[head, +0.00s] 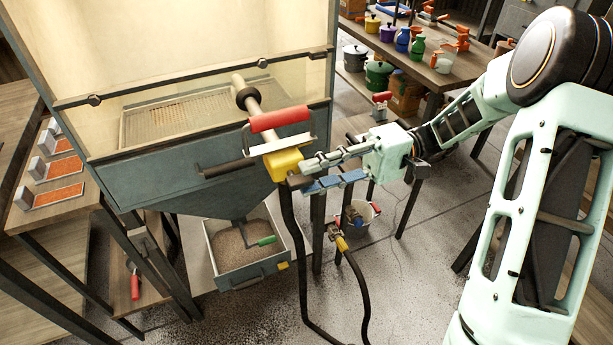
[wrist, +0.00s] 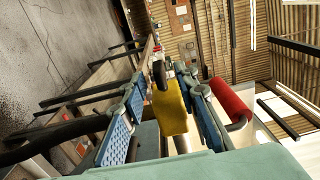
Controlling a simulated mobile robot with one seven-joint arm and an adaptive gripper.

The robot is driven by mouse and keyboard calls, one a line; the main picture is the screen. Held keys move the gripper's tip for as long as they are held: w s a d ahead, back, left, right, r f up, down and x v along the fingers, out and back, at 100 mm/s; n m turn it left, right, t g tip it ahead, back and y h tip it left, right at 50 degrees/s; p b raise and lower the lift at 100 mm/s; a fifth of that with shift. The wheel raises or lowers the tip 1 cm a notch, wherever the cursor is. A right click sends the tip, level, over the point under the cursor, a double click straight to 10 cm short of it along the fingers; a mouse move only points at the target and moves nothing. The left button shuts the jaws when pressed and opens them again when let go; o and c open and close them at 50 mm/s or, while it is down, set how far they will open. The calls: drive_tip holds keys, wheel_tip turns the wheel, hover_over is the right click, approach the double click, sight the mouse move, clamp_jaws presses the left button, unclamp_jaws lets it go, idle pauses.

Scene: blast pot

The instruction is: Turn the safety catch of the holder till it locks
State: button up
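The holder is a blast nozzle fitting with a red handle (head: 278,119), a yellow block (head: 284,163) and a pale tube (head: 250,105), at the front of the cabinet. A black hose hangs below the block. I cannot tell for sure which part is the safety catch. My gripper (head: 304,176) is just right of the yellow block, with its fingers apart. In the wrist view the yellow block (wrist: 171,108) shows between the blue finger pads of my gripper (wrist: 168,90), with a gap on the left side. The red handle (wrist: 232,100) is outside the right finger.
The blast cabinet (head: 180,175) has a clear front window and a grit tray (head: 245,247) underneath. A bucket (head: 357,214) and a hose (head: 358,275) are on the floor nearby. A bench with orange-filled trays (head: 58,193) is at the left. A table with bottles (head: 417,48) stands behind.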

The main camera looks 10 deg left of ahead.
drive_tip(key=v, duration=1)
drive_tip(key=shift+s, duration=0.1)
